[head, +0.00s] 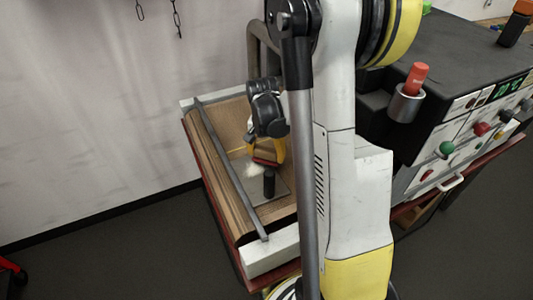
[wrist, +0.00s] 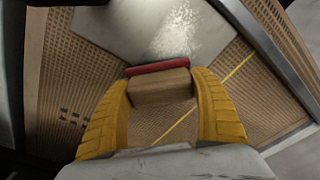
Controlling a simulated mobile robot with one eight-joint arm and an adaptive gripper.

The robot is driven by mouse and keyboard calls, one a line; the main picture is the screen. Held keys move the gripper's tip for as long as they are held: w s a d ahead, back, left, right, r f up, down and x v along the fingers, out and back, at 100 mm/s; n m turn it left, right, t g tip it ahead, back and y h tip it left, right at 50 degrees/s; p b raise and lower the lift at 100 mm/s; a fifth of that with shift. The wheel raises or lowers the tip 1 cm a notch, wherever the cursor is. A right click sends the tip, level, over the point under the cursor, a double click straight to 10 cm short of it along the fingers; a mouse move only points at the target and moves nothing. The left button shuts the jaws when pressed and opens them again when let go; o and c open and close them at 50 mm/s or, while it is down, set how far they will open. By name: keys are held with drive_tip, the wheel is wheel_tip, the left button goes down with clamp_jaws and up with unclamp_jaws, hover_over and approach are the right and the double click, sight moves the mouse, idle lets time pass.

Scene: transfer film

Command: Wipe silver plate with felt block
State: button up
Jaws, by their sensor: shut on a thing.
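The silver plate (head: 278,190) lies on a brown patterned bed. It fills the top of the wrist view (wrist: 110,28), with a patch of white powder (wrist: 177,36) on it. My gripper (head: 268,158) is over the plate. In the wrist view its yellow fingers (wrist: 162,102) are shut on the felt block (wrist: 160,90), a brown block with a red layer on its far side. The red layer is at the plate's near edge in that view. I cannot tell whether it touches the plate.
A dark upright cylinder (head: 269,183) stands at the plate. A grey rail (head: 230,170) runs along the bed's left side, with a pale end block (head: 268,255) in front. A dark control cabinet (head: 460,60) with knobs and a red-topped item in a cup (head: 405,104) stands right.

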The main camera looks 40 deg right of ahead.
sight(248, 169)
drive_tip(key=shift+f+b, duration=0.75)
drive_tip(key=shift+f, duration=0.2)
drive_tip(key=shift+w+a+r, duration=0.1)
drive_tip(key=shift+w+a, duration=0.15)
drive_tip(key=shift+a, duration=0.6)
drive_tip(key=shift+w+a+r, duration=0.1)
drive_tip(key=shift+w+a, duration=0.1)
drive_tip(key=shift+a, duration=0.6)
drive_tip(key=shift+w+a+f+b, duration=0.1)
drive_tip(key=shift+w+a+b, duration=0.1)
drive_tip(key=shift+a, duration=0.55)
drive_tip(key=shift+w+a+f+b, duration=0.1)
drive_tip(key=shift+w+a+b, duration=0.1)
drive_tip(key=shift+a, duration=0.5)
drive_tip(key=shift+w+a, duration=0.25)
drive_tip(key=shift+a, duration=0.95)
drive_tip(key=shift+r, duration=0.1)
drive_tip(key=shift+s+d+b, duration=0.15)
drive_tip(key=shift+d+b, duration=0.15)
drive_tip(key=shift+d, duration=0.55)
drive_tip(key=shift+d, duration=0.1)
